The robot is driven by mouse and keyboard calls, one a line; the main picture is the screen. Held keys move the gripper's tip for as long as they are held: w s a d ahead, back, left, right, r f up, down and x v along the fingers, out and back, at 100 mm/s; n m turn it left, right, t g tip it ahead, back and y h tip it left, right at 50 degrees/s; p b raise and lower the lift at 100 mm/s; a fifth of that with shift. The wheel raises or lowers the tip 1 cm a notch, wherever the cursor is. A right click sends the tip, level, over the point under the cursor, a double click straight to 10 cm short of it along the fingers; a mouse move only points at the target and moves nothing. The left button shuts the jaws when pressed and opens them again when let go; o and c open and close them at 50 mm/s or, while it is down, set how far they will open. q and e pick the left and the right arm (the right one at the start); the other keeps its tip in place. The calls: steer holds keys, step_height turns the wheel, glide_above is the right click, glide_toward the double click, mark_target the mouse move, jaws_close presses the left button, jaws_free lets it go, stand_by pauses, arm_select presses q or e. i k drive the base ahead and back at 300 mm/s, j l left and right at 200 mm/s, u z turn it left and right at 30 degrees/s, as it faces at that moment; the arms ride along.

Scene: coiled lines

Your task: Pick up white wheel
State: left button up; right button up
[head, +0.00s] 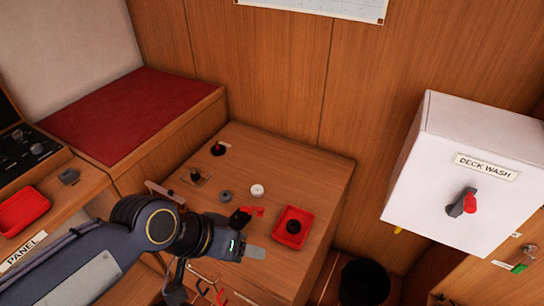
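The white wheel (257,190) is a small round piece lying on the wooden top in the middle of the head view. A similar grey wheel (225,197) lies to its left. My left arm comes in from the left, and its gripper (256,253) is over the front of the wooden top, below the white wheel in the picture and apart from it. Its fingers are seen edge-on, so I cannot tell whether they are open or shut. My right gripper is not in view.
A red tray (279,241) holding a black piece stands right of the white wheel. A red-and-black handle (242,217) lies between gripper and wheel. Black knobs (218,149) stand at the back left. A white DECK WASH box (440,190) juts out at right, above a dark bin (364,282).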

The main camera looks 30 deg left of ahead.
mark_target(257, 190)
steer(key=u, duration=1.1)
